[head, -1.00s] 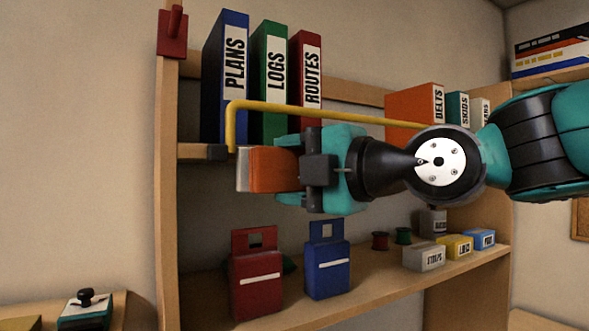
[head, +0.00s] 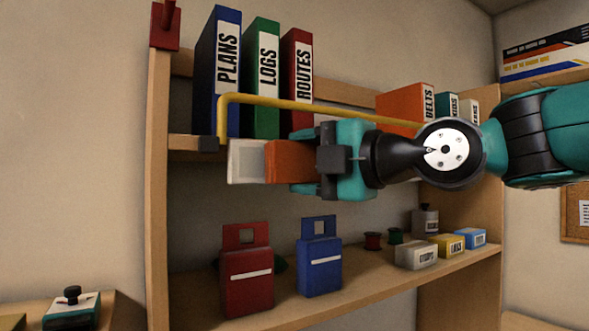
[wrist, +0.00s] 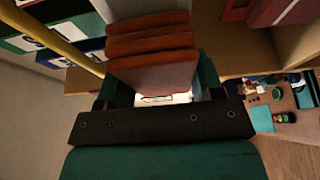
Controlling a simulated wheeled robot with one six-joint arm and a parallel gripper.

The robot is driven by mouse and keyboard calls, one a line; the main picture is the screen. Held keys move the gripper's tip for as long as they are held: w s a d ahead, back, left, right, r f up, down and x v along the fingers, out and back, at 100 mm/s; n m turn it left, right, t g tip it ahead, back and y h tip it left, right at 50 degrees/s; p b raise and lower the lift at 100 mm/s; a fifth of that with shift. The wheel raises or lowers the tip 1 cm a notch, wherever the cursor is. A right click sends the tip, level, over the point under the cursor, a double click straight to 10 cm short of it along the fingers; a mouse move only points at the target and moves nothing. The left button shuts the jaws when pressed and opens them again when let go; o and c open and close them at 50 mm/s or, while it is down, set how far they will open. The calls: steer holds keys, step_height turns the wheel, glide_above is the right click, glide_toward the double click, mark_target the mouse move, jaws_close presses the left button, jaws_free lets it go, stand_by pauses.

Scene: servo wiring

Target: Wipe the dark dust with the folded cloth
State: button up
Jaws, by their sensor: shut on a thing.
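My gripper (head: 305,161) is shut on an orange-brown folded block, which looks like the folded cloth (head: 287,161). A pale grey-white square face (head: 247,161) shows at its left end. In the wrist view the cloth (wrist: 150,65) shows as stacked orange layers between the teal fingers, with a pale patch below. The gripper is held level in front of the shelf unit, near the height of the upper shelf. I cannot make out any dark dust in either view.
A yellow bar (head: 300,103) runs just above my gripper. Blue (head: 220,75), green (head: 262,80) and red (head: 297,75) binders stand behind it. Red (head: 247,280) and blue (head: 320,265) tagged blocks stand on the lower shelf (head: 380,285), with small boxes at right.

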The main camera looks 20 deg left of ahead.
mark_target(285, 163)
steer(key=shift+w+d+b, duration=0.3)
steer(key=shift+w+d, duration=0.25)
steer(key=shift+w, duration=0.25)
steer(key=shift+w+d+b, duration=0.3)
steer(key=shift+w+d, duration=0.25)
steer(key=shift+w, duration=0.2)
steer(key=shift+f+b, duration=0.1)
steer(key=shift+b, duration=0.35)
steer(key=shift+s, duration=0.1)
steer(key=shift+s+a+b, duration=0.7)
steer(key=shift+s+b, duration=0.1)
steer(key=shift+b, duration=0.05)
steer(key=shift+s+a+b, duration=1.15)
steer(key=shift+s+a, duration=0.6)
steer(key=shift+s, duration=0.2)
